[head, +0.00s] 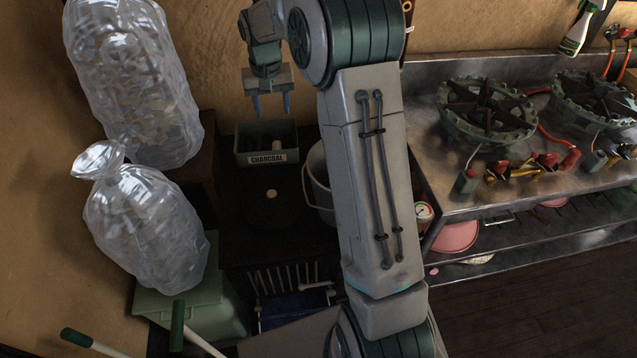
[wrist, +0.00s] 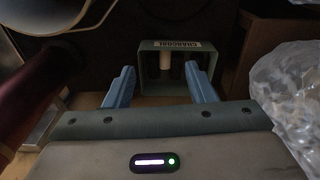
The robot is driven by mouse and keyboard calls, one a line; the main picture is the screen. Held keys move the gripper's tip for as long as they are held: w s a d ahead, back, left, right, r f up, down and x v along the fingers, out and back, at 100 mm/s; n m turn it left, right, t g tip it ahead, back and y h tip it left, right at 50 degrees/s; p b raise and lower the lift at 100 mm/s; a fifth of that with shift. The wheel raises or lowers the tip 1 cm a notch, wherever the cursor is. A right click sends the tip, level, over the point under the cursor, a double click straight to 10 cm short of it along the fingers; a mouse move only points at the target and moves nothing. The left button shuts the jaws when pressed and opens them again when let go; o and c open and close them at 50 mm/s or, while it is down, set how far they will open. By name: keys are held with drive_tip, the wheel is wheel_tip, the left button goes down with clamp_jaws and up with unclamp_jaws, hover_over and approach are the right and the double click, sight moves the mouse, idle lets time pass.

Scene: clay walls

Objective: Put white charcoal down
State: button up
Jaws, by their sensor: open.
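My gripper (head: 271,106) is open and empty, its two blue fingers pointing down above the green box labelled CHARCOAL (head: 239,157). The wrist view shows the open fingers of my gripper (wrist: 160,78) with the charcoal box (wrist: 151,46) just beyond them. A pale, whitish cylinder (wrist: 166,60), which looks like the white charcoal, stands in the box and shows between the fingers, apart from them. Darker pieces lie beside it, partly hidden by a finger. In the head view the box's contents are dim.
The box stands at the back of a dark stand (head: 240,215), with a small pale round thing (head: 271,193) in front of it. A metal bucket (head: 318,185) is close on the right. Clear plastic bags (head: 148,225) bulge at left. A steel counter with burners (head: 487,110) is further right.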

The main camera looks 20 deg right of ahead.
drive_tip(key=s+r+n+t, duration=0.1)
drive_tip(key=s+r, duration=0.2)
drive_tip(key=s, duration=0.5)
drive_tip(key=s+r, duration=0.4)
drive_tip(key=s, duration=0.4)
drive_tip(key=s+f+t, duration=0.1)
drive_tip(key=s+f, duration=0.1)
drive_tip(key=s, duration=1.4)
drive_tip(key=shift+f+n, duration=0.3)
drive_tip(key=shift+n, duration=0.1)
drive_tip(key=shift+c, duration=0.3)
